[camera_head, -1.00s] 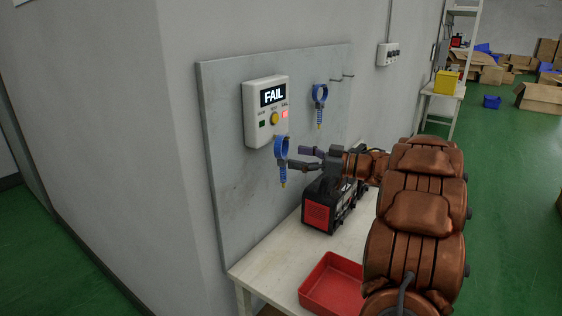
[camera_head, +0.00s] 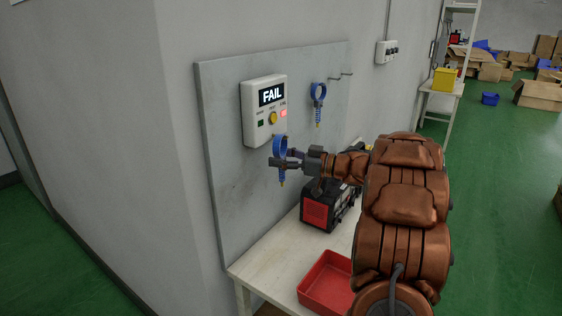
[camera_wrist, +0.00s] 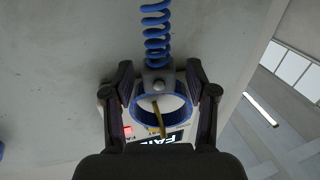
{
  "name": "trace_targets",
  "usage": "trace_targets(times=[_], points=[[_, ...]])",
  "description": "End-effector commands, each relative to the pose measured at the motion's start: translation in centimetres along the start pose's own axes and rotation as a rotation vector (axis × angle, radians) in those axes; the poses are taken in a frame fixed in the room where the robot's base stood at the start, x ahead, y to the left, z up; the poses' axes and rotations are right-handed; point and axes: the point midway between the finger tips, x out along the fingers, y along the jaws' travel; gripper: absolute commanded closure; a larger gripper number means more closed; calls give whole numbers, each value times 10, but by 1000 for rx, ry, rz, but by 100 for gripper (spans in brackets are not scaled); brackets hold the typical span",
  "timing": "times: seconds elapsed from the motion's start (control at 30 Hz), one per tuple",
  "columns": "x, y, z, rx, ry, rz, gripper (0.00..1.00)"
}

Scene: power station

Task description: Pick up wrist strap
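The wrist strap is a blue ring band (camera_head: 279,145) with a coiled blue cord hanging below it, near the grey wall board under the tester. In the wrist view the blue band (camera_wrist: 163,122) lies between the two dark fingers of my gripper (camera_wrist: 160,74), with its round grey stud and blue coil (camera_wrist: 156,32) in the gap. My gripper (camera_head: 282,161) is at the strap in the head view, its fingers apart on either side. I cannot tell whether they touch the band.
The tester (camera_head: 265,110) on the grey board (camera_head: 225,165) reads FAIL with a red light. A second blue strap (camera_head: 318,96) hangs to its right. Below are a black-and-red device (camera_head: 318,212), a red tray (camera_head: 327,285) and a pale table (camera_head: 262,268).

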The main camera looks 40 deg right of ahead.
Motion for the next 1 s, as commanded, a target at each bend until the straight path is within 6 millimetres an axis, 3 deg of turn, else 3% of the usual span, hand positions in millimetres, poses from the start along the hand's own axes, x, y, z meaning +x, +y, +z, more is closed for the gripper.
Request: trace_targets(times=[0.07,0.5,0.77,0.93,1.0], points=[[0,0,0,0,0,0,55],[0,0,0,0,0,0,100],[0,0,-1,0,0,0,100],[0,1,-13,-3,-1,1,100],[-9,2,-14,0,-1,4,100]])
